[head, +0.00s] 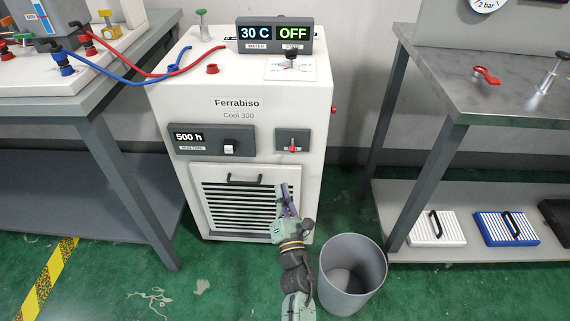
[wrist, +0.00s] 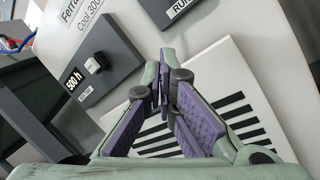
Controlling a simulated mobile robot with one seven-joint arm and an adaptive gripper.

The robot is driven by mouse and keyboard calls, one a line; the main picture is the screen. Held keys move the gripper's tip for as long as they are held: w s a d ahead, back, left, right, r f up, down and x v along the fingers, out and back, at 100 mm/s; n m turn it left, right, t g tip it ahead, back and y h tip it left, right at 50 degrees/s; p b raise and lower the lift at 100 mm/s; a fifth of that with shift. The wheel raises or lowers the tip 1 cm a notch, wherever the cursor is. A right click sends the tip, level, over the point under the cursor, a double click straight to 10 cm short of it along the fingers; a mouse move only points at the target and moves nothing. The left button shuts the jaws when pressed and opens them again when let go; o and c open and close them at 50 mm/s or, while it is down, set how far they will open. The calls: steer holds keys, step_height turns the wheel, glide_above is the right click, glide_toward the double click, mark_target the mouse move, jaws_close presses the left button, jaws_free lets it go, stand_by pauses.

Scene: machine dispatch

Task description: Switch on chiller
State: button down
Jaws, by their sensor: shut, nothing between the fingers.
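The chiller (head: 260,101) is a white cabinet marked "Ferrabiso Cool 300". Its top display (head: 275,34) reads "30 C" and "OFF". A dark panel on its front left reads "500 h" and carries a white rocker or button (head: 231,146), also in the wrist view (wrist: 92,64). A smaller panel on the front right carries a red-handled switch (head: 293,146); the wrist view shows only that panel's corner, with a partly cut-off label starting "RU". My gripper (head: 285,192) is shut and empty in front of the grille, below the switch. Its fingertips (wrist: 163,78) meet in the wrist view.
A slatted grille cover (head: 246,170) with a black handle fills the lower front. A grey bin (head: 352,270) stands on the floor right of my arm. Tables flank the chiller. Red and blue hoses (head: 130,73) run from the left table to its top.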

mark_target(292, 146)
steer(key=shift+w, duration=0.1)
steer(key=p+x, duration=0.1)
steer(key=x, duration=0.2)
steer(key=p+x, duration=0.1)
steer(key=x, duration=0.3)
steer(key=p+x, duration=0.1)
steer(key=x, duration=0.2)
steer(key=shift+w+a+r+p, duration=0.1)
steer(key=shift+r+p, duration=0.2)
steer(key=shift+p, duration=0.1)
steer(key=shift+s+d+r+p, duration=0.35)
steer(key=shift+d+p, duration=0.1)
steer(key=shift+p, duration=0.1)
steer(key=shift+s+d+r+p, duration=0.25)
steer(key=shift+d+r+p, duration=0.1)
steer(key=shift+d+p, duration=0.2)
steer(key=shift+s+d+r+p, duration=0.25)
steer(key=shift+s+d+p, duration=0.1)
steer(key=shift+d, duration=0.15)
